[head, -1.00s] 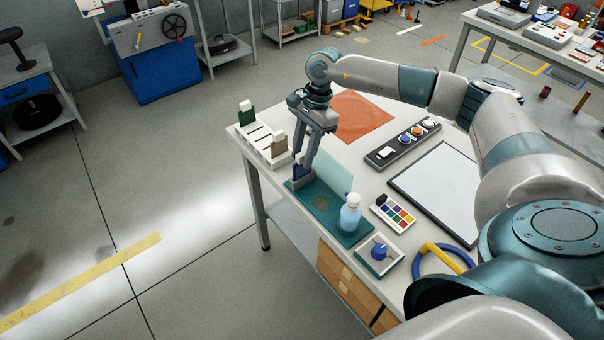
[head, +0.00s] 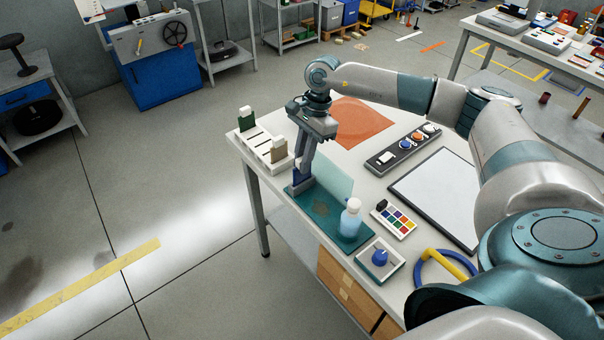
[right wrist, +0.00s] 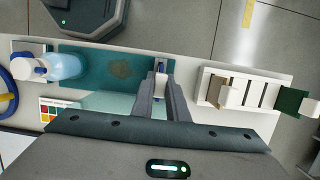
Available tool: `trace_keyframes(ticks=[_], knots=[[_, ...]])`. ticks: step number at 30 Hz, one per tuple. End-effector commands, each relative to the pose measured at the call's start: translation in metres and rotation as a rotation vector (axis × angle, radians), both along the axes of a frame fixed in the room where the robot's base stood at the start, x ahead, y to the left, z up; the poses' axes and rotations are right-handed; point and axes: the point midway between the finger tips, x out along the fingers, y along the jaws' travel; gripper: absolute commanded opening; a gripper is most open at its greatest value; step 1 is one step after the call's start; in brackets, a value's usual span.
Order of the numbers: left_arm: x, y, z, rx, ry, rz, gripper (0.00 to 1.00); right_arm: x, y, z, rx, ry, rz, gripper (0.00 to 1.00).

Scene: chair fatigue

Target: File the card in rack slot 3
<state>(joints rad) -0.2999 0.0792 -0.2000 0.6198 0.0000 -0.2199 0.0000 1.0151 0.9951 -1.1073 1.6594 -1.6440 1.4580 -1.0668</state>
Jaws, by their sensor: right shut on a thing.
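My right gripper (head: 299,180) points down over the left end of the teal mat (head: 325,215), its fingers shut on a small upright blue card (right wrist: 160,67) with a pale top. The fingers hide most of the card; it looks to be at mat level, but I cannot tell whether it touches. The white slotted rack (head: 263,141) stands left of the gripper at the table's corner; in the right wrist view it is on the right (right wrist: 257,91). A green card (head: 247,118) stands in its far end and a tan card (head: 279,150) at its near end, with empty slots between.
A pale translucent panel (head: 334,178) stands beside the gripper on the mat. A bottle (head: 351,219) stands at the mat's right end. A button box (head: 402,149), colour palette (head: 394,219) and white-topped board (head: 440,197) lie further right. An orange sheet (head: 361,122) lies flat behind.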

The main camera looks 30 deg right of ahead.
Motion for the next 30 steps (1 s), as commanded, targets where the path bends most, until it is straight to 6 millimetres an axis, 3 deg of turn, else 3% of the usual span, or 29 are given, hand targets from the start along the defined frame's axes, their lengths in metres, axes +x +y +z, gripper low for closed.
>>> trace_keyframes(ticks=[30], knots=[[0.0, 0.001, 0.01, 0.001, 0.0, 0.0, 0.31, 0.0, 0.0, 0.03, 0.0, -0.001, 0.001, 0.0]])
